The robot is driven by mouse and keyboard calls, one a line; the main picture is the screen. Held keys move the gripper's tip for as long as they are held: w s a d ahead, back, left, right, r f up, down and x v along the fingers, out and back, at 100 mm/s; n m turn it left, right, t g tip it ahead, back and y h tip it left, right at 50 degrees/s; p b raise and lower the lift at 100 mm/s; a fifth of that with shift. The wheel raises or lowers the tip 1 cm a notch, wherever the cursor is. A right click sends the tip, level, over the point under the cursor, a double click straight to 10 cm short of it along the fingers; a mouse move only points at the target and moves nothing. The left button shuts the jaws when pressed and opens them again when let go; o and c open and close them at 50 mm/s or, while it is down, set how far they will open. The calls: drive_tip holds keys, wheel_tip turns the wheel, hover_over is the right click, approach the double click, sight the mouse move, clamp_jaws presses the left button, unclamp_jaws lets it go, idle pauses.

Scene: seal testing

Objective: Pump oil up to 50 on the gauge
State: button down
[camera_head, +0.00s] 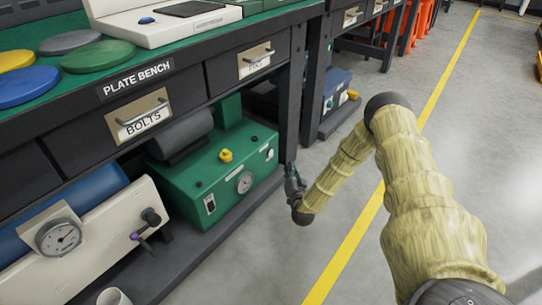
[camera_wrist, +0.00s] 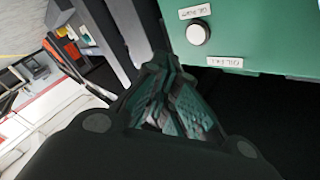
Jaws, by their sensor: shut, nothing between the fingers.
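A green machine box (camera_head: 215,170) stands on the low shelf under the plate bench. Its front has a round white gauge (camera_head: 245,182), whose needle is too small to read, and a switch (camera_head: 210,203). A yellow knob (camera_head: 226,155) is on top. My gripper (camera_head: 290,170) is shut and empty, just right of the green box by the bench leg. In the wrist view my gripper (camera_wrist: 170,80) points towards the green box (camera_wrist: 270,40), near a round pale button (camera_wrist: 198,34).
The bench leg (camera_head: 290,95) stands close to my gripper. Drawers labelled BOLTS (camera_head: 140,116) and another hang above the shelf. Coloured plates (camera_head: 98,56) lie on the bench top. A blue machine (camera_head: 335,90) sits further back. The floor to the right is clear.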

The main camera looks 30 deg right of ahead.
sight(271, 153)
drive_tip(key=d, duration=0.1)
drive_tip(key=d+r+h, duration=0.1)
drive_tip(key=d, duration=0.1)
drive_tip(key=shift+w+r+m, duration=0.1)
drive_tip(key=shift+m, duration=0.2)
drive_tip(key=w+a+b, duration=0.3)
drive_tip(key=w, duration=0.5)
drive_tip(key=shift+a+b, duration=0.25)
drive_tip(key=shift+b, duration=0.05)
drive_tip(key=shift+w, duration=0.15)
idle(1.3)
drive_tip(key=shift+w+a, duration=0.15)
drive_tip(key=shift+w, duration=0.15)
